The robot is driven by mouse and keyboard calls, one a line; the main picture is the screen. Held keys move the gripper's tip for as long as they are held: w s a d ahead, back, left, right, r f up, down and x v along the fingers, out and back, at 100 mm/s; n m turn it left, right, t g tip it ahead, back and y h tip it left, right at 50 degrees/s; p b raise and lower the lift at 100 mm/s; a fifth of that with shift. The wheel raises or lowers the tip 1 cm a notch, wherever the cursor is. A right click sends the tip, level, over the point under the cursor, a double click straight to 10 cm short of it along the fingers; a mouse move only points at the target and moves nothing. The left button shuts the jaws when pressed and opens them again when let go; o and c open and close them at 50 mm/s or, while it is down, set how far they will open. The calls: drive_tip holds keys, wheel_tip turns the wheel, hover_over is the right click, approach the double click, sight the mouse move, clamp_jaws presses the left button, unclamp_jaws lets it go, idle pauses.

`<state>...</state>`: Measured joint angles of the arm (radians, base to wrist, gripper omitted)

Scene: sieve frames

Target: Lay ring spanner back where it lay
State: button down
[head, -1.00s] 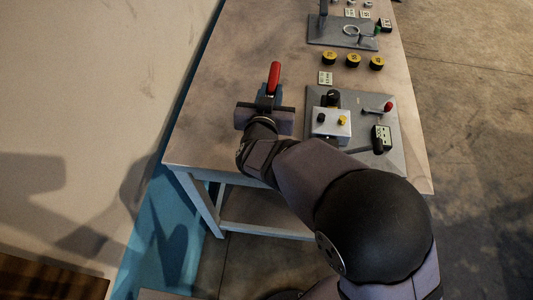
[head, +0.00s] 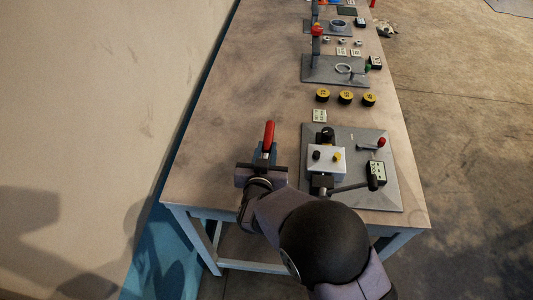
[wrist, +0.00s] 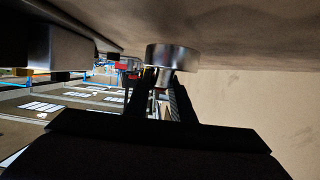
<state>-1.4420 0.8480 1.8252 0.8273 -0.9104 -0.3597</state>
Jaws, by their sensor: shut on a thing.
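The ring spanner (head: 269,133) shows in the head view as a red-handled piece pointing away from me over the left part of the bench. My gripper (head: 263,160) is at its near end and shut on it. In the wrist view a round steel end (wrist: 172,56) shows just beyond the dark fingers of my gripper (wrist: 160,85), close to the bench surface (wrist: 225,30). I cannot tell whether it touches the bench. The fingers hide the rest of the spanner there.
To the right, a grey plate (head: 393,197) carries a pale box (head: 327,158), a red knob (head: 381,142) and a black-gripped lever (head: 350,187). A label (head: 319,116) and yellow-topped discs (head: 346,97) stand beyond. The bench left of them is bare.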

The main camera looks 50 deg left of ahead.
drive_tip(key=shift+f, duration=1.05)
drive_tip(key=shift+f, duration=0.1)
drive_tip(key=shift+f, duration=0.15)
drive_tip(key=c, duration=1.5)
unclamp_jaws()
drive_tip(key=shift+c, duration=0.2)
drive_tip(key=shift+r, duration=0.2)
drive_tip(key=shift+s+d, duration=0.15)
drive_tip(key=shift+s, duration=0.05)
drive_tip(key=b+v, duration=0.2)
drive_tip(key=v, duration=0.9)
drive_tip(key=shift+s+d+r, duration=0.1)
drive_tip(key=shift+s+d, duration=0.05)
drive_tip(key=shift+d, duration=0.05)
